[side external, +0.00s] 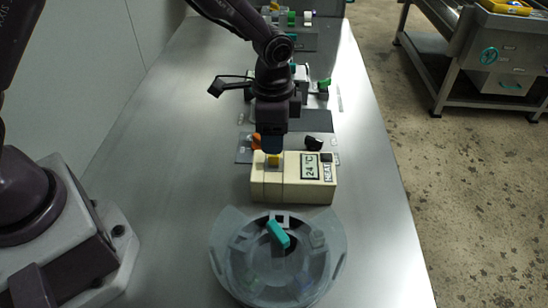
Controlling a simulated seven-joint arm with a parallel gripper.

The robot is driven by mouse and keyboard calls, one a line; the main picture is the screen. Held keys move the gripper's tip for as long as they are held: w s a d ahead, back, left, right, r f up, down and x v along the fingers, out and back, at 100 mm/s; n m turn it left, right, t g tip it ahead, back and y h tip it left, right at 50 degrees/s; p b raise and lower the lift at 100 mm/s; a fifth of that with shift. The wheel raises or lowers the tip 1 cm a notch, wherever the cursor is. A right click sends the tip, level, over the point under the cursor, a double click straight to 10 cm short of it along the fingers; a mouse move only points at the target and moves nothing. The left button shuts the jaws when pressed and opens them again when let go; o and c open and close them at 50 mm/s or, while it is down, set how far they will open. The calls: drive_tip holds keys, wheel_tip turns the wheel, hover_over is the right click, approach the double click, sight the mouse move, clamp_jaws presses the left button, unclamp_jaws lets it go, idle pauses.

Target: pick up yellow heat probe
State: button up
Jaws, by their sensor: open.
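The yellow heat probe (274,159) shows as a small yellow piece at the top of a cream box (293,185) with a display reading 24 °C. It is upright, and its lower part is hidden in or behind the box. The jaws are open. I cannot tell whether the fingers touch the probe.
A round grey vessel (222,262) with a teal handle (278,234) stands in front of the box. An orange piece (256,140) and a black knob (313,143) sit just behind it. More fittings stand farther back. The metal bench (180,150) is clear at left.

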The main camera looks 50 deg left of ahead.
sight(273, 160)
drive_tip(key=f, duration=0.5)
drive_tip(key=shift+s+d+f, duration=0.1)
drive_tip(key=shift+d, duration=0.1)
drive_tip(key=shift+c, duration=0.2)
clamp_jaws()
